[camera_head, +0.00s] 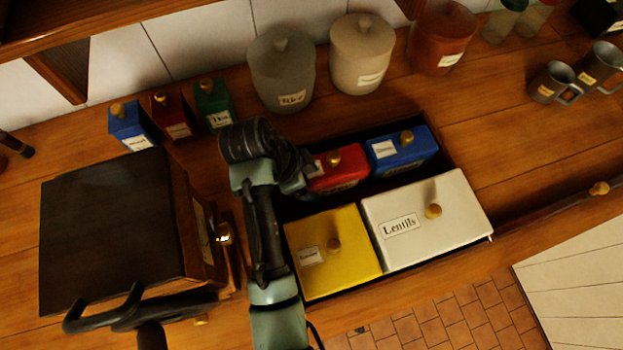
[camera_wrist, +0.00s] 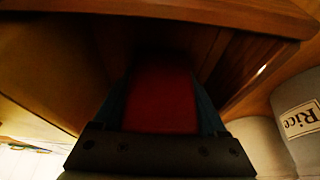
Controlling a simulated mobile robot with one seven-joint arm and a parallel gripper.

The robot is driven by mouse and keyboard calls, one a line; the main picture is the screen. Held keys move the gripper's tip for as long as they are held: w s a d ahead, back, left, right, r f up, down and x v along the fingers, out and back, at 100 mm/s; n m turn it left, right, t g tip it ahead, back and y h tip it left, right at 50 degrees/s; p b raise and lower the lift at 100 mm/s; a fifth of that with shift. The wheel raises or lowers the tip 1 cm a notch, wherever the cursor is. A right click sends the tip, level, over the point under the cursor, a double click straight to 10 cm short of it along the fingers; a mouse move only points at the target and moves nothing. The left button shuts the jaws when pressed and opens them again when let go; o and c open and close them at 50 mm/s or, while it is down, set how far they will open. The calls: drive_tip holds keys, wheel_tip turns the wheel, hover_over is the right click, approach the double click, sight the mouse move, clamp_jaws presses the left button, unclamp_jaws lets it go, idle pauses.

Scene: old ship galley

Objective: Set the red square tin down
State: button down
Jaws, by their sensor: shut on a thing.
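My gripper (camera_wrist: 160,95) is shut on a red tin (camera_wrist: 160,92); its plain red face fills the space between the two fingers, in shadow. A red square tin (camera_head: 343,180) with a brass knob and a pale label shows just right of my wrist, at the back left of the open drawer (camera_head: 458,170). It appears upright, and its left side is partly covered by my wrist. Whether the held tin bears on the drawer floor is hidden.
A blue tin (camera_head: 402,150), a yellow tin (camera_head: 333,265) and a white Lentils tin (camera_head: 450,215) fill the drawer. Small blue, red and green tins stand behind, beside the Rice jar (camera_head: 282,75). A dark box (camera_head: 110,230) stands left.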

drive_tip(key=shift+f, duration=0.15)
unclamp_jaws()
drive_tip(key=shift+r, duration=0.3)
drive_tip(key=w+v, duration=0.1)
drive_tip(key=v, duration=0.6)
drive_tip(key=shift+s+p, duration=0.35)
drive_tip(key=shift+s, duration=0.2)
drive_tip(key=shift+r, duration=0.15)
